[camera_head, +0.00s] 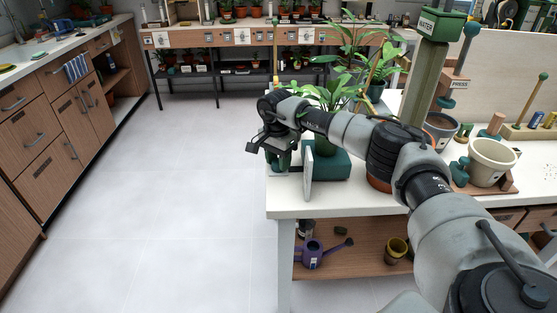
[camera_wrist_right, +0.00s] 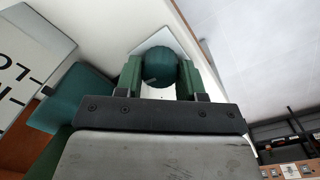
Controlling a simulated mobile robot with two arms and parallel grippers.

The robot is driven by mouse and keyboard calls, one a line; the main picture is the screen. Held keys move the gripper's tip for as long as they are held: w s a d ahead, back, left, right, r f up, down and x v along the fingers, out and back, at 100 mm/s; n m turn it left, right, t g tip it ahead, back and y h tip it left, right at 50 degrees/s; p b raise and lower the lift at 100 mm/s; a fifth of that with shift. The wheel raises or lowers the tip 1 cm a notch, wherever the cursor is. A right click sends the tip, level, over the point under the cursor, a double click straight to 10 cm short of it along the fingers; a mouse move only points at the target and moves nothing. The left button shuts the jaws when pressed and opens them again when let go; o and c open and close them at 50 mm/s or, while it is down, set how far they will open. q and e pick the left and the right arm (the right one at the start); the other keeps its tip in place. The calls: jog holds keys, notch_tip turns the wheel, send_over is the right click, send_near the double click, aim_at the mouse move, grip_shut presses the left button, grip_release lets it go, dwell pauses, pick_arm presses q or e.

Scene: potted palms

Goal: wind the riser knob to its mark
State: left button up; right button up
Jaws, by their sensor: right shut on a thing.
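The knob (camera_wrist_right: 160,64) is a round dark teal piece between the two green fingers of my right gripper (camera_wrist_right: 160,76) in the right wrist view. The fingers touch it on both sides and are shut on it. In the head view my right gripper (camera_head: 280,160) points down at the near left corner of the white bench, beside the teal riser block (camera_head: 330,166). The block also shows in the right wrist view (camera_wrist_right: 75,97). A white sign plate (camera_head: 308,176) stands in front of the block; its lettering is partly cut off. I cannot make out the mark. My left gripper is out of view.
A purple watering can (camera_head: 312,254) sits on the shelf below. Open floor lies left.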

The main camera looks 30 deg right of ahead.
aim_at(276, 160)
jog(key=shift+n, duration=0.9)
jog(key=o, duration=0.9)
jog(key=r, duration=1)
jog(key=shift+w+a+r, duration=0.15)
jog(key=shift+w+r, duration=0.15)
jog(key=shift+r, duration=0.1)
